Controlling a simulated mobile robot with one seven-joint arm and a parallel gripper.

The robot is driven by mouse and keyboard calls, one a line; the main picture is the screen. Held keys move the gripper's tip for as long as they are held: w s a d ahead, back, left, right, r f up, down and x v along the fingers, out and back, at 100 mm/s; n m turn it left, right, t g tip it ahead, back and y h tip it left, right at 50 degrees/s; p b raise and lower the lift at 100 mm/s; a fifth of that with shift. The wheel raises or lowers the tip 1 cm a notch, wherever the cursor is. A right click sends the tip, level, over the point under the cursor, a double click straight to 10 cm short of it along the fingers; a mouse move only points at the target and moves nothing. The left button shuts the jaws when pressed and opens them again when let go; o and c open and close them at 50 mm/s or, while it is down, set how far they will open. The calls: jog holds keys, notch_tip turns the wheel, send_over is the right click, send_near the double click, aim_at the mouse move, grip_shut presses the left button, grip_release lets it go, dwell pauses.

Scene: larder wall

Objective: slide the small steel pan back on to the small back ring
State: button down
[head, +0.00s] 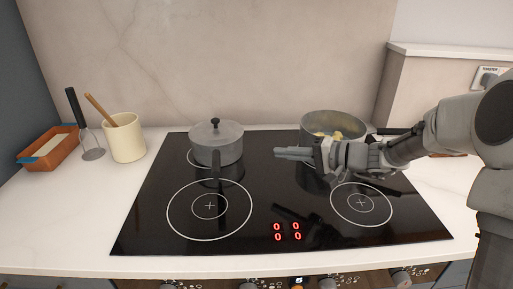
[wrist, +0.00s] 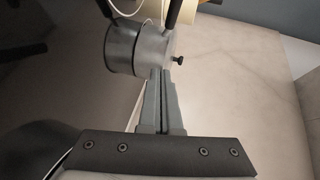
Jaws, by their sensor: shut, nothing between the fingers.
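The small steel pan (head: 218,150), grey with a lid and dark knob, stands upright at the back left of the hob. Its dark handle (head: 216,168) points to the front. The small back ring (head: 189,157) shows as a thin white arc at the pan's left; the pan hides much of the rest. My gripper (head: 277,153) is shut and empty, right of the pan, pointing left, with a gap between them in the head view. In the wrist view, the shut fingertips (wrist: 164,72) appear just below the pan (wrist: 134,48), which lies on its side in that picture.
A larger pan (head: 334,126) with yellow food stands at the back right, behind my gripper. Two front rings, left (head: 170,222) and right (head: 334,207), are bare.

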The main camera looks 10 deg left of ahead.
jog(key=w+f+m+t, duration=0.1)
jog(key=w, duration=0.1)
jog(key=w+d+f+m+t+y+b, duration=0.1)
jog(key=w+f, duration=0.1)
jog(key=w, duration=0.1)
jog(key=w+d+f+t+b, duration=0.1)
jog(key=w, duration=0.1)
jog(key=shift+w+f+m+y, duration=0.15)
jog(key=shift+f+m+y, duration=0.15)
jog(key=shift+f+m, duration=0.1)
jog(key=shift+w+a+t, duration=0.15)
jog(key=shift+a+t, duration=0.05)
jog(key=shift+t, duration=0.1)
jog(key=b+x, duration=0.1)
jog(key=x, duration=0.8)
jog(key=shift+a, duration=0.2)
jog(key=a, duration=0.1)
jog(key=s+a, duration=0.1)
jog(key=a, duration=0.1)
jog(key=shift+a, duration=0.1)
jog(key=shift+s+a+b, duration=0.1)
jog(key=shift+a+b, duration=0.2)
jog(key=shift+a, duration=0.1)
